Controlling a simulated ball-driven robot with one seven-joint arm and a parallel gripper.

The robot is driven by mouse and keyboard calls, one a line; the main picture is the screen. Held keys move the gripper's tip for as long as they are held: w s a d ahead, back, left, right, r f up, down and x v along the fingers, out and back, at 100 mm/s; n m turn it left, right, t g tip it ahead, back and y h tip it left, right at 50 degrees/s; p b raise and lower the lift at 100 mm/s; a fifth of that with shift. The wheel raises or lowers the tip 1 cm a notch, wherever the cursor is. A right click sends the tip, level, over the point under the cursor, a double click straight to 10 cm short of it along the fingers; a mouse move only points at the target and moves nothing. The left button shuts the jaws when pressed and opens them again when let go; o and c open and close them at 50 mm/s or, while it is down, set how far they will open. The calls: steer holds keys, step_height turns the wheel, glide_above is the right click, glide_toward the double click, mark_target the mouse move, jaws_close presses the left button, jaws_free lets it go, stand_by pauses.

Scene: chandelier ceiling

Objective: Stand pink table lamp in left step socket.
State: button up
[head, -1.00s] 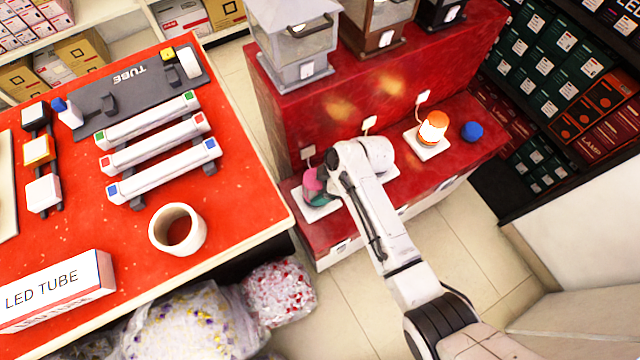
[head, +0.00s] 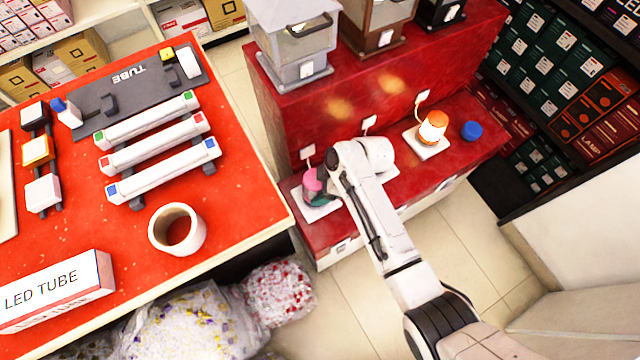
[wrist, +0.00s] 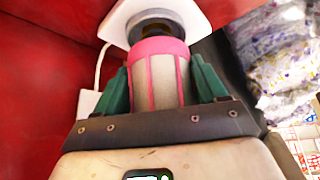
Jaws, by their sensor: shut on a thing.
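The pink table lamp (head: 312,181) is over the left step socket's white plate (head: 322,212) in the head view, roughly upright and partly hidden by my arm. In the wrist view my gripper (wrist: 168,88) has its green fingers shut on the lamp's white body with pink bands (wrist: 160,46). The lamp's far end meets the dark round opening in the white socket plate (wrist: 190,12). I cannot tell whether it is fully seated.
The middle socket plate (head: 388,174) is mostly behind my arm. An orange lamp (head: 433,126) stands in the right socket, with a blue round thing (head: 471,130) beside it. Lanterns (head: 292,45) stand on the upper step. A red table (head: 240,225) lies left.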

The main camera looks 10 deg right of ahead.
steer(key=shift+f+b, duration=0.7)
steer(key=shift+f, duration=0.2)
stand_by(0.9)
steer(key=o, duration=1.3)
steer(key=shift+c, duration=0.2)
steer(key=shift+r, duration=0.15)
steer(key=p+v, duration=0.1)
steer(key=v, duration=0.9)
steer(key=shift+d+r, duration=0.25)
